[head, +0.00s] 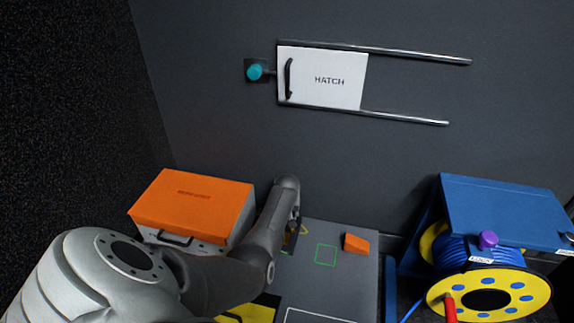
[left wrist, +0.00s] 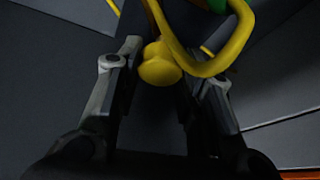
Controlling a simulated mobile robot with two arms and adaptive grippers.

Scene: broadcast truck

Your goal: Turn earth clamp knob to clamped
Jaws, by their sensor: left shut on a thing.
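The earth clamp knob (left wrist: 158,70) is a small rounded yellow knob, seen in the left wrist view between my left gripper's fingers. A thick yellow loop (left wrist: 238,45) curves beside it, and a green part (left wrist: 210,4) shows at the top edge. My left gripper (left wrist: 172,68) is shut on the knob. In the head view my left arm reaches down to the grey bench (head: 345,283), and its gripper (head: 291,238) is mostly hidden by the arm. A bit of yellow (head: 304,229) shows beside it. The knob's markings cannot be seen. My right gripper is not in view.
An orange-lidded case (head: 192,200) stands left of my arm. An orange wedge (head: 356,243) and a green outlined square (head: 326,255) are on the bench to the right. A yellow cable reel (head: 515,286) with a blue cover (head: 505,210) stands far right. A white hatch (head: 335,80) is on the wall.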

